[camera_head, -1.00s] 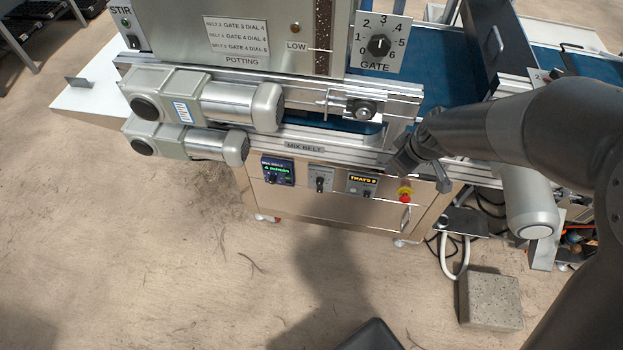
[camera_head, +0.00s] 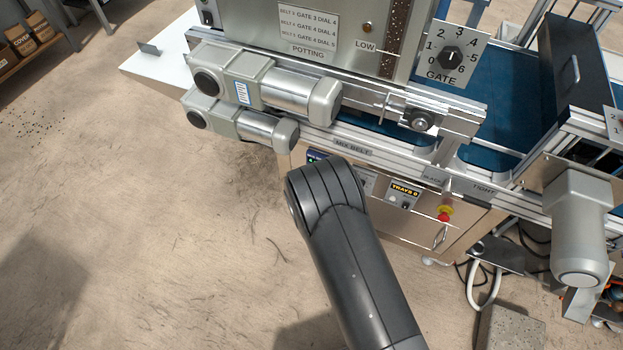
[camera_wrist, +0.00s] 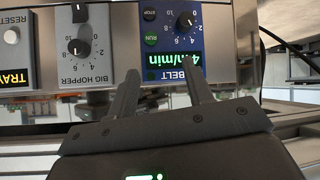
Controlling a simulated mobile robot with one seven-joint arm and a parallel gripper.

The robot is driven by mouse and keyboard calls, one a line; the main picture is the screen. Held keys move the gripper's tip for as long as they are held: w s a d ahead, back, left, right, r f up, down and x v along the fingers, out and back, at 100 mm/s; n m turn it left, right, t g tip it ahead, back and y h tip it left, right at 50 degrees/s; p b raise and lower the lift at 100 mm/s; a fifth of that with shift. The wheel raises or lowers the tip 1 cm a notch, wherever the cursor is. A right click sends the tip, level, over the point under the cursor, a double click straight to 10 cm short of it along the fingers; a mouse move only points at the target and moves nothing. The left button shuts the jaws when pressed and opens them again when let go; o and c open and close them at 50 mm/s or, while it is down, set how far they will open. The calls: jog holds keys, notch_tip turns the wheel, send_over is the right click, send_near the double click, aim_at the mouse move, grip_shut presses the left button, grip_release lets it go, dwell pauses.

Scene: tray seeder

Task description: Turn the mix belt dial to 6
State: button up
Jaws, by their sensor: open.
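The mix belt dial (camera_wrist: 186,20) is a small black knob on a blue panel, seen upside down in the wrist view. Its panel display (camera_wrist: 180,72) reads "BELT" and 4 m/min. My gripper (camera_wrist: 161,72) is open and empty. Its two fingers point at the blue panel, below the dial in the wrist view and apart from it. In the head view my arm covers most of the blue panel (camera_head: 315,156), and the gripper is hidden behind it.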

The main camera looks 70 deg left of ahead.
jog(key=s+f+m+t+y, duration=0.2)
jog(key=s+f+m, duration=0.2)
jog(key=s+f, duration=0.15)
jog(key=x, duration=1)
jog(key=shift+a, duration=0.4)
jog(key=shift+s, duration=0.1)
jog(key=shift+c, duration=0.5)
jog(key=c, duration=0.9)
